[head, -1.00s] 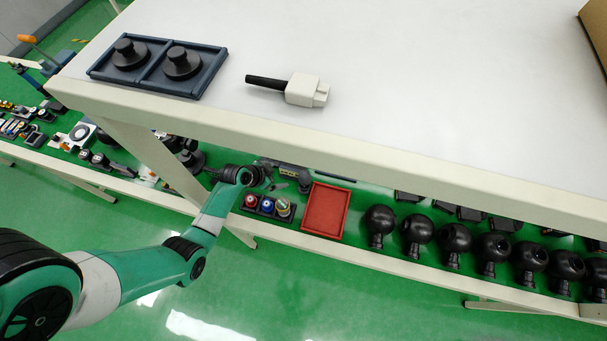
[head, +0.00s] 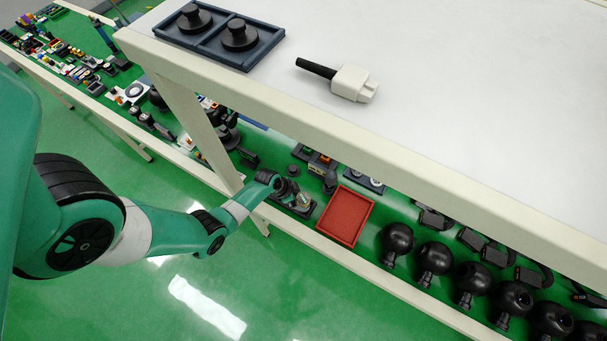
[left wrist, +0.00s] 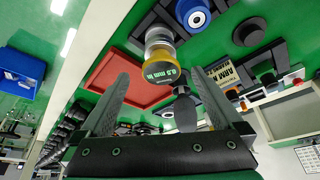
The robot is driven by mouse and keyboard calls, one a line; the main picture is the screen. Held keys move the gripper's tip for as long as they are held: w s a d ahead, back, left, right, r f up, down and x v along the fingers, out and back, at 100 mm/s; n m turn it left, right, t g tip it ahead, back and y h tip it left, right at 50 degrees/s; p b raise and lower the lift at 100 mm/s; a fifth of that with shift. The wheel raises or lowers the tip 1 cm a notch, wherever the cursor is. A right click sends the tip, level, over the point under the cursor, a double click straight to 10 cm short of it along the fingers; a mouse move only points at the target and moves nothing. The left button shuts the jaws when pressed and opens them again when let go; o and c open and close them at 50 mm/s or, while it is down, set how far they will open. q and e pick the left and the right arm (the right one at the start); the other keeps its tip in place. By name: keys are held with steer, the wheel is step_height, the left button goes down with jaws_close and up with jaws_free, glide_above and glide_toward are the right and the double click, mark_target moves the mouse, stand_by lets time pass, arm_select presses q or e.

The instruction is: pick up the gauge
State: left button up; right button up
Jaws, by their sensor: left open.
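The gauge (left wrist: 163,66) shows in the left wrist view as a short silver and gold cylinder with a dark face reading "0.5 mm" in green. It appears between and beyond the two fingers of my left gripper (left wrist: 164,82), which are open and apart from it. In the head view my left gripper (head: 291,193) is low at the shelf under the white table, beside the red tray, and largely hides the gauge. My right gripper is in neither view.
A red tray (head: 345,216) lies just right of the gripper. Beside the gauge stands a blue-rimmed cylinder (left wrist: 193,13). Several black ball-headed parts (head: 433,257) line the shelf to the right. The white tabletop's edge (head: 330,138) overhangs the shelf.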

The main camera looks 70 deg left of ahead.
mark_target(303, 199)
arm_select(q)
steer(key=b+x, duration=0.5)
steer(key=shift+w+f, duration=0.15)
steer(key=shift+r, duration=0.2)
jaws_close()
steer(key=shift+r, duration=0.1)
